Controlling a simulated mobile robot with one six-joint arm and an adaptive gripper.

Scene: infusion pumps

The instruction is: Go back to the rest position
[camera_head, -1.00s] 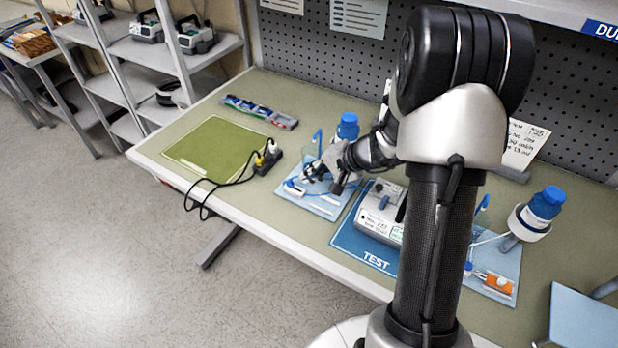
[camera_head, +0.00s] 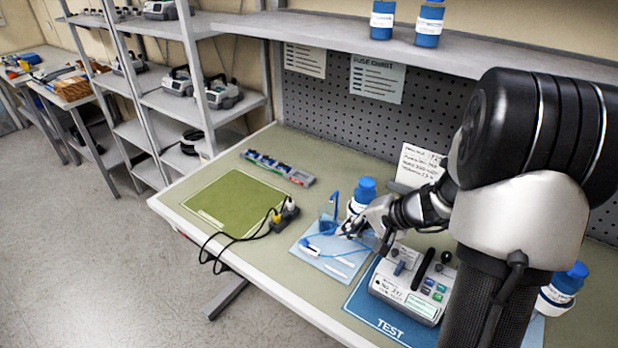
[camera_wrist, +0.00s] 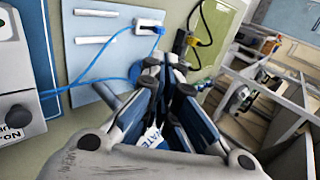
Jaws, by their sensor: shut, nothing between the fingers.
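My gripper (camera_head: 348,232) is shut and empty, over the far right part of the light blue mat (camera_head: 318,262), beside the blue-capped bottle (camera_head: 360,200). In the wrist view my gripper (camera_wrist: 168,70) has its fingers together. A grey pump (camera_head: 412,290) with a black handle stands on the blue TEST mat (camera_head: 372,315), to the right of the gripper. A white clip with blue tubing (camera_head: 311,249) lies on the light blue mat; the wrist view shows it too (camera_wrist: 149,27). My arm hides part of the bench's right side.
A power strip (camera_head: 287,212) with black cables lies left of the mat. A green mat (camera_head: 232,203) and a tray of coloured parts (camera_head: 278,167) lie further left. A shelf (camera_head: 480,42) with bottles overhangs the bench. Another blue-capped bottle (camera_head: 562,290) stands right of my arm.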

